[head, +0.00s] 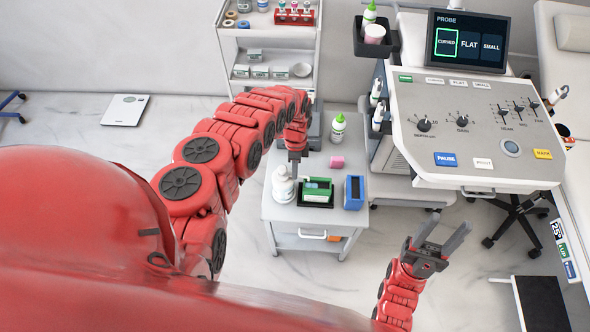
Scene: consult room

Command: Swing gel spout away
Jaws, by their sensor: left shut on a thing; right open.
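A white pump bottle, the gel dispenser (283,187), stands on the small white cart (290,215), near its left edge. My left gripper (294,170) reaches down from above to the top of this bottle, with its fingers pointing down. It is shut at the pump head and its spout, which is small and partly hidden by the fingers. Which way the spout points is hard to make out. My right gripper (443,237) is open and empty, in the air to the right of the cart and below the ultrasound console.
Close right of the pump bottle are a green box in a dark tray (317,198) and a blue box (354,193). A pink item (337,162) and a green-capped bottle (338,127) stand behind. The ultrasound console (475,130) is at right; a shelf unit (268,50) is behind.

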